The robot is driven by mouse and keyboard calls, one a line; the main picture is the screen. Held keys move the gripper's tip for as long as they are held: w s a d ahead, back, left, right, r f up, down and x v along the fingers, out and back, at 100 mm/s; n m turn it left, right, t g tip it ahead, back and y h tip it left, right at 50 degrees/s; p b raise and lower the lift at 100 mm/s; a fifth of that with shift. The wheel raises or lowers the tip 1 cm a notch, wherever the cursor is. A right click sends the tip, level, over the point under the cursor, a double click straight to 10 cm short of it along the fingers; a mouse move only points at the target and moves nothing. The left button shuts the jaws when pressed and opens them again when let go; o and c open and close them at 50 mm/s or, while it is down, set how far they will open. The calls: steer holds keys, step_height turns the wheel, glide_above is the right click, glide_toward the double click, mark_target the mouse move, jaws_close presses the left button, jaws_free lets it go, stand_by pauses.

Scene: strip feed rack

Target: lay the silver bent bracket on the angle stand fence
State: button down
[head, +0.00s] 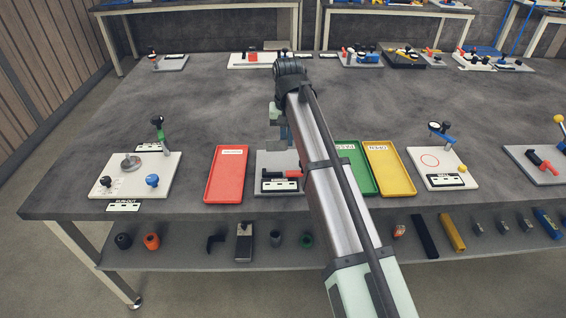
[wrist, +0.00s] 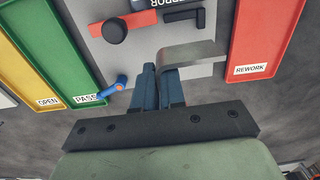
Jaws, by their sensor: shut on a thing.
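My gripper (wrist: 157,82) is shut on the silver bent bracket (wrist: 192,53) in the wrist view. The bracket's long leg reaches to the right from the fingertips, over a light grey plate (wrist: 203,71). In the head view, my gripper (head: 285,145) is above the back of this plate (head: 264,161), and my arm hides part of it. The plate carries a black L-shaped piece (wrist: 184,15), a red bar (wrist: 133,22) and a black knob (wrist: 115,31). I cannot tell for certain which part is the angle stand fence. The bracket is not clear in the head view.
A red REWORK tray (head: 227,186) lies left of the plate. A green PASS tray (head: 357,178) and a yellow OPEN tray (head: 389,178) lie right. A blue-and-orange handle (wrist: 115,86) sits near the fingers. White fixtures stand left (head: 135,184) and right (head: 425,178).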

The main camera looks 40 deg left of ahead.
mark_target(286, 168)
steer(key=shift+f, duration=4.35)
steer(key=c, duration=1.2)
jaws_free()
steer(key=shift+f, duration=0.1)
step_height(286, 168, up, 12)
steer(key=shift+r, duration=0.15)
